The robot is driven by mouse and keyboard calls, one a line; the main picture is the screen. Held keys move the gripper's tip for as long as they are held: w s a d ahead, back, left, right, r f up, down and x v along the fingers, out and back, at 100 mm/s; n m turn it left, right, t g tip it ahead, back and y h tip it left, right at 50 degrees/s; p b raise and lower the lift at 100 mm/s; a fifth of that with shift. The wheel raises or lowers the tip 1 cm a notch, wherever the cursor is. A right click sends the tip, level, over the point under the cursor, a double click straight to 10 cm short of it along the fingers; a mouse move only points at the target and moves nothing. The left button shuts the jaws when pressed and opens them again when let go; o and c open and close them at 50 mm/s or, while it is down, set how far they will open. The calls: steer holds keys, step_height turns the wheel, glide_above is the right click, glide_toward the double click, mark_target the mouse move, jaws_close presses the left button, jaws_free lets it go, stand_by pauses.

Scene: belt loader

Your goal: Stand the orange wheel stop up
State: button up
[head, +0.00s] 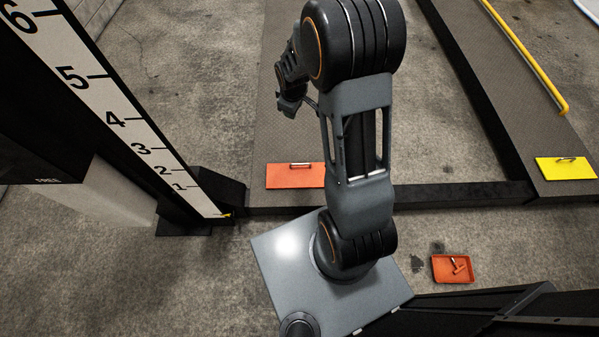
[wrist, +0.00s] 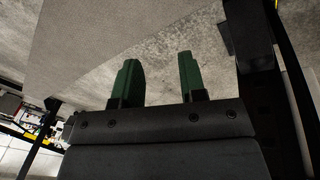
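The orange wheel stop (head: 290,176) is a flat orange plate with a small bar-shaped handle on its upper face. It lies flat at the near end of the left grey track (head: 275,130) in the head view, and my arm covers its right end. My gripper shows in the wrist view (wrist: 159,68) with two green fingers apart and nothing between them. In the head view the end of my arm hangs over the left track, beyond the orange plate and apart from it; the fingers are hard to make out there. The wheel stop is not seen in the wrist view.
A yellow plate (head: 565,168) with a handle lies on the right track. A yellow rail (head: 525,58) runs along that track. An orange tray (head: 453,269) with a small part sits on the floor. A black post with a numbered scale (head: 118,120) stands at left.

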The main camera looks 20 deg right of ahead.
step_height(320, 180, down, 16)
steer(key=w+d+n+b, duration=0.2)
steer(key=b, duration=0.2)
steer(key=n+b, duration=0.3)
steer(key=b, duration=0.2)
glide_toward(300, 164)
steer(key=shift+g, duration=0.4)
steer(key=f+b, duration=0.1)
steer(key=f, duration=0.1)
steer(key=w+f+b, duration=0.1)
steer(key=f+b, duration=0.1)
steer(key=f, duration=0.1)
steer(key=w+f+b, duration=0.1)
steer(key=f, duration=0.2)
steer(key=shift+w+d+b, duration=0.15)
steer(key=shift+d+b, duration=0.2)
jaws_close()
